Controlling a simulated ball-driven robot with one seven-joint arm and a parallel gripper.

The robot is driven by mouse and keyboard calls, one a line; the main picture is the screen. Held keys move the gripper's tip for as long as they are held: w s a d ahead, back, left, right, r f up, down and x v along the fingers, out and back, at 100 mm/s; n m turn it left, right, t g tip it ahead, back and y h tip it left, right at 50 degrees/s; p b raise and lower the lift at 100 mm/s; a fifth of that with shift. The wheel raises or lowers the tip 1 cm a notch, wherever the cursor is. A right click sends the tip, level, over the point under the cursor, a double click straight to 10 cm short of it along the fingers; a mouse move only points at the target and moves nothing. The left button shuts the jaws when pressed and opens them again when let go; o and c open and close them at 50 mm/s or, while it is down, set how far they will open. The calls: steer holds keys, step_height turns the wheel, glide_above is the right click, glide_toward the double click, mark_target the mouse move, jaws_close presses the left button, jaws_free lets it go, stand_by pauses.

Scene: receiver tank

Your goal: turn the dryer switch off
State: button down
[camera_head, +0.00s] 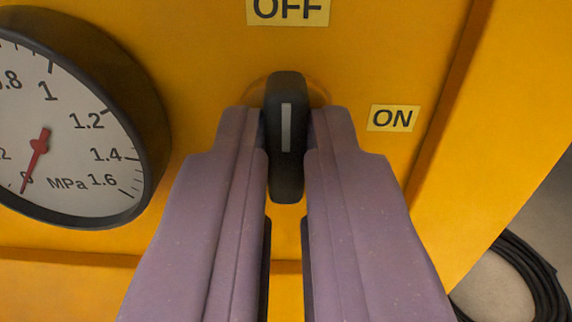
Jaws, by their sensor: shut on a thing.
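The dryer switch (286,178) is a black knob with a pale grey line on its upper part. The knob stands upright in the picture, its line pointing up toward the OFF label (288,10). The ON label (394,118) is to the right of the knob. My gripper (286,140) has its two mauve fingers on either side of the knob and is shut on it. The fingers hide parts of the knob's left and right sides and its base.
A round pressure gauge (75,120) with a black rim sticks out on the left, its red needle near 0. The yellow panel (200,30) has a raised edge at the right. A coiled black hose (530,270) lies on the floor at lower right.

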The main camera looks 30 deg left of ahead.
steer(key=c, duration=1.2)
jaws_free()
steer(key=shift+o, duration=0.2)
steer(key=p+v, duration=0.2)
steer(key=v, duration=0.6)
steer(key=shift+f, duration=0.1)
